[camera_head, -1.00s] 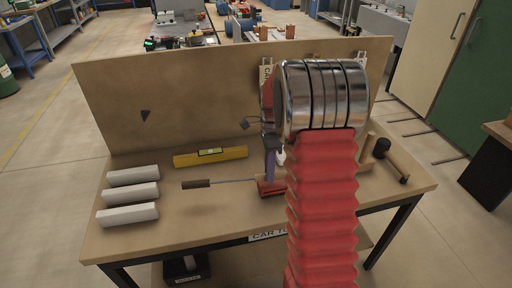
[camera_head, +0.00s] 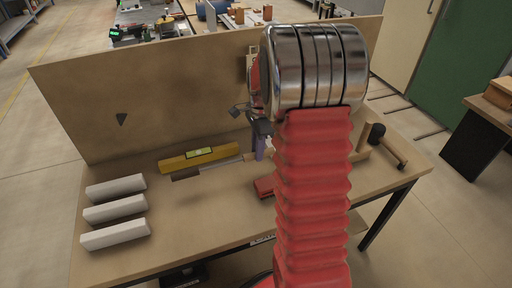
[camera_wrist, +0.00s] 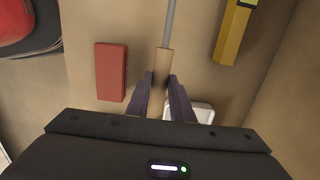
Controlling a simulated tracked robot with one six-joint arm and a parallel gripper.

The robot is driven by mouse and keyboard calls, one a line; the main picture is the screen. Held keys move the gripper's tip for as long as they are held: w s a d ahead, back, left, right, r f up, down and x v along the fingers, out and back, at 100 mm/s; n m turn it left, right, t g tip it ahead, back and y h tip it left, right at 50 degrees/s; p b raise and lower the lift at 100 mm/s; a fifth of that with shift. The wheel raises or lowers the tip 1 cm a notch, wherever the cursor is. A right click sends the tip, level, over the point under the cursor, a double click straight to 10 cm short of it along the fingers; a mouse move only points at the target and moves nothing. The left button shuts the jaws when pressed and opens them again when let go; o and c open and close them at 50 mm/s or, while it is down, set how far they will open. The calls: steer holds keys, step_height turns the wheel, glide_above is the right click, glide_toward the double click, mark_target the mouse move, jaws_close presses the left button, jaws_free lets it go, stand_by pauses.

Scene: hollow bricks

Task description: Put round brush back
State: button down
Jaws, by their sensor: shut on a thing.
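The round brush has a dark brown head (camera_head: 187,174), a thin grey shaft (camera_head: 222,165) and a light wooden handle. In the wrist view the wooden handle (camera_wrist: 163,66) sits between the purple fingers of my gripper (camera_wrist: 163,82), which is shut on it. The shaft (camera_wrist: 169,22) runs to the top edge there, and the brush head is out of that view. In the head view my gripper (camera_head: 261,148) is partly hidden by my arm. The brush points left, tilted, with its head in front of the yellow level (camera_head: 199,159). I cannot tell its height above the bench.
Three whitish bars (camera_head: 116,212) lie at the bench's left. A red block (camera_wrist: 111,72) lies left of the handle in the wrist view, and a white object (camera_wrist: 202,112) is partly hidden behind the right finger. A mallet (camera_head: 387,143) lies at the right. A brown back panel (camera_head: 150,90) closes the rear.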

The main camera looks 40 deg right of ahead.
mark_target(256, 172)
steer(key=shift+w+a+f, duration=0.1)
steer(key=shift+a+f, duration=0.1)
steer(key=shift+f, duration=3.6)
steer(key=c, duration=1.5)
jaws_free()
steer(key=r, duration=0.9)
steer(key=d+r, duration=0.1)
steer(key=r, duration=0.3)
steer(key=shift+w+r, duration=0.1)
steer(key=shift+r, duration=0.25)
